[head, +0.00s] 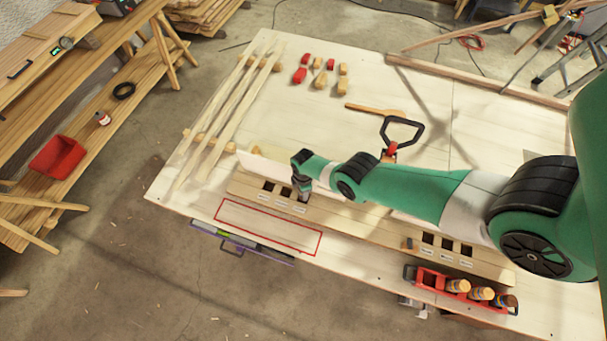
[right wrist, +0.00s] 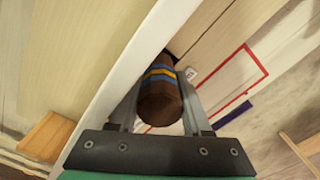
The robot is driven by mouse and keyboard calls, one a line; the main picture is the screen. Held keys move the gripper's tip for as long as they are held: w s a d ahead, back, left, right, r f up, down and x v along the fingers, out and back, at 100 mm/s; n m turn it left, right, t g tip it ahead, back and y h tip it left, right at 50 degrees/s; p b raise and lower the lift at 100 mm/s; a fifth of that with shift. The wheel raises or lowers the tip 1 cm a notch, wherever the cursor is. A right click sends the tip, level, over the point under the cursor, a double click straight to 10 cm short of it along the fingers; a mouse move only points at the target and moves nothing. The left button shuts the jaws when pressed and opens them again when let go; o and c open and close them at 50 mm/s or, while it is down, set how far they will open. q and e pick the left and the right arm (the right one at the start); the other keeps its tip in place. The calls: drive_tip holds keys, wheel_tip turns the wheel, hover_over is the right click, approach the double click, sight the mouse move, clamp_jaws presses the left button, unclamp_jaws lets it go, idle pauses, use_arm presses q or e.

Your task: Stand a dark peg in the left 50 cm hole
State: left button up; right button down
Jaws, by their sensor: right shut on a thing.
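My right gripper (head: 302,194) is shut on a dark brown peg (right wrist: 160,103) with yellow and blue bands. In the right wrist view the peg stands between the two fingers, and a dark opening shows just beyond it. I cannot tell whether its lower end is in a hole. In the head view the gripper is over the right end of the left hole group in the long wooden board (head: 345,222). Two dark holes show to its left, one a left hole (head: 268,186) and one beside it (head: 285,190). The labels are too small to read. My left gripper is not in view.
A red tray (head: 432,281) with several pegs (head: 480,293) stands at the table's front right. The right hole group (head: 447,245) shows three dark holes. A red outlined rectangle (head: 268,228) in front of the board is empty. Thin laths (head: 236,108) lie at the left.

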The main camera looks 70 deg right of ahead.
drive_tip(key=shift+f+b, duration=0.3)
drive_tip(key=shift+f, duration=0.1)
drive_tip(key=shift+c, duration=1.3)
unclamp_jaws()
